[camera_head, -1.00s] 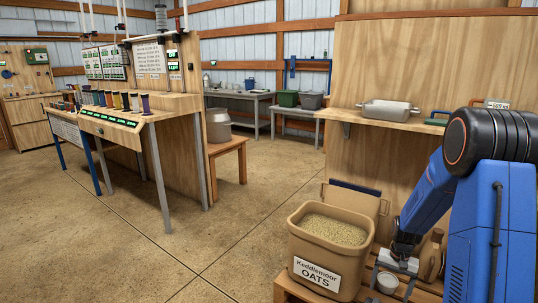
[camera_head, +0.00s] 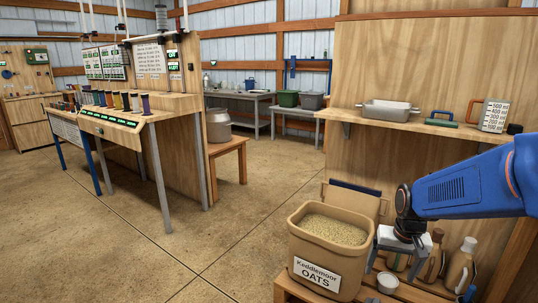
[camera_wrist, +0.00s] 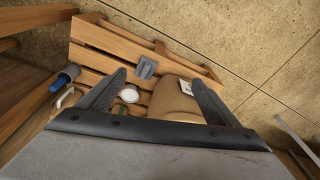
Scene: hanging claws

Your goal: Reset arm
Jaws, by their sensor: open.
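My gripper (camera_head: 394,266) is open and points down, just right of the tan oats bin (camera_head: 328,237). Its two fingers stand apart in the wrist view (camera_wrist: 158,82), with nothing held between them. A small white cup (camera_head: 388,282) sits below the gripper on the wooden slatted platform (camera_head: 350,297). A round white-topped cup shows near the left finger in the wrist view (camera_wrist: 129,94). My blue arm reaches in from the right edge.
A shelf (camera_head: 420,124) above holds a grey tray (camera_head: 390,110) and a measuring jug (camera_head: 494,116). A workbench (camera_head: 145,105) stands at left. The floor between (camera_head: 230,220) is open.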

